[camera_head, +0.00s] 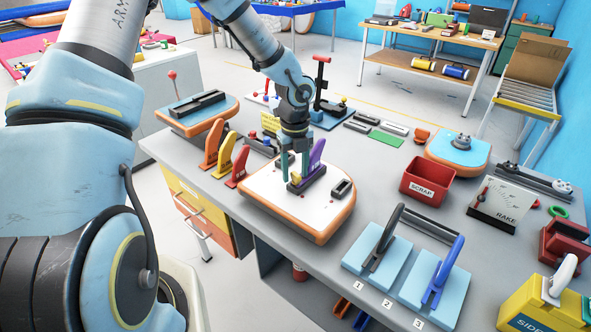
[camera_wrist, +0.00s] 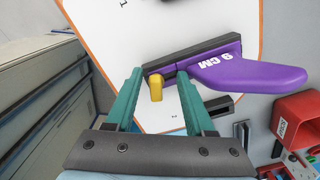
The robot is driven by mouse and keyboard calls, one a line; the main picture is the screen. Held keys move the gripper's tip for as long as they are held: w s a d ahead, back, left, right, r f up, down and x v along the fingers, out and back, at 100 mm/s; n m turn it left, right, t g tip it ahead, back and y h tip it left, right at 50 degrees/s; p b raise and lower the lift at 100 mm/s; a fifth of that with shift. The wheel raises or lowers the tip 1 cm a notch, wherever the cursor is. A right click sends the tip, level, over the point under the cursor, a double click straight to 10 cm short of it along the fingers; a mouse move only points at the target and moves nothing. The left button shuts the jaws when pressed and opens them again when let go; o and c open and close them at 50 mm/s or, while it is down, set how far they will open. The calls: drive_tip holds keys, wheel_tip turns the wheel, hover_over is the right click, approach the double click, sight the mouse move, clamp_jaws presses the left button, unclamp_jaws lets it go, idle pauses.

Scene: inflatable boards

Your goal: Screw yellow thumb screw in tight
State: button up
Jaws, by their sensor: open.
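The yellow thumb screw (camera_wrist: 156,88) stands at the end of a dark fin box (camera_wrist: 205,52) on a white board (camera_wrist: 185,25), next to the root of a purple fin (camera_wrist: 250,70) marked 9 CM. In the head view the purple fin (camera_head: 317,158) stands upright in the fin box on the orange-edged white board (camera_head: 275,205). My gripper (camera_head: 293,172) points down over the box. In the wrist view its two teal fingers (camera_wrist: 158,76) are apart, one on each side of the screw, with visible gaps. Whether the screw is seated cannot be told.
Orange, yellow and red fins (camera_head: 232,160) stand left of the board. A red SCRAP bin (camera_head: 427,180) is to its right. Light blue pads (camera_head: 378,255) with dark and blue handles lie at the front right. A small dark box (camera_head: 343,188) sits on the board's right side.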

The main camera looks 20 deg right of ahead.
drive_tip(key=shift+w+a+r, duration=0.1)
drive_tip(key=shift+r, duration=2.4)
drive_tip(key=n, duration=0.4)
drive_tip(key=shift+a+b, duration=0.25)
drive_tip(key=shift+b, duration=0.15)
drive_tip(key=n+b, duration=0.1)
drive_tip(key=n, duration=0.3)
drive_tip(key=shift+a, duration=0.2)
